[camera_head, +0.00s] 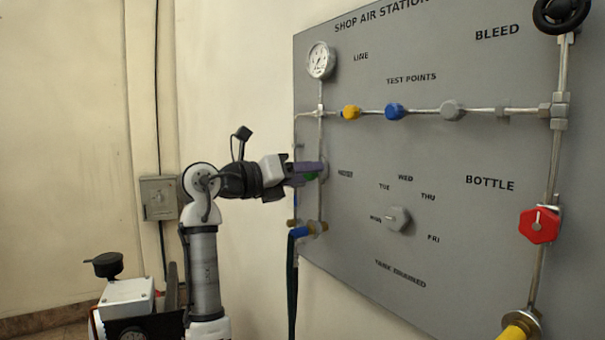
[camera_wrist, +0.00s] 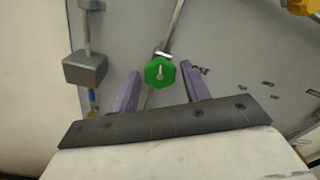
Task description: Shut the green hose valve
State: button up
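The green hose valve (camera_wrist: 160,72) is a green knob with a pale pointer line on its face. In the wrist view it sits between the tips of the two purple fingers of my gripper (camera_wrist: 160,82), with a visible gap on each side. In the head view my gripper (camera_head: 308,174) reaches the left part of the grey panel, and only a sliver of the green valve (camera_head: 311,177) shows behind the fingers. The fingers look open around the knob; I see no contact.
The grey panel (camera_head: 464,262) carries a gauge (camera_head: 320,60), yellow (camera_head: 351,112) and blue (camera_head: 394,111) knobs on a pipe, a grey dial (camera_head: 398,219) and a red bottle valve (camera_head: 539,225). A dark hose (camera_head: 292,285) hangs below my gripper. A grey block (camera_wrist: 86,67) is at the wrist view's left.

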jog(key=shift+o, duration=0.6)
jog(key=b+v, duration=0.2)
jog(key=v, duration=1.1)
jog(key=shift+s+a, duration=0.25)
jog(key=shift+a, duration=0.05)
jog(key=shift+r, duration=0.15)
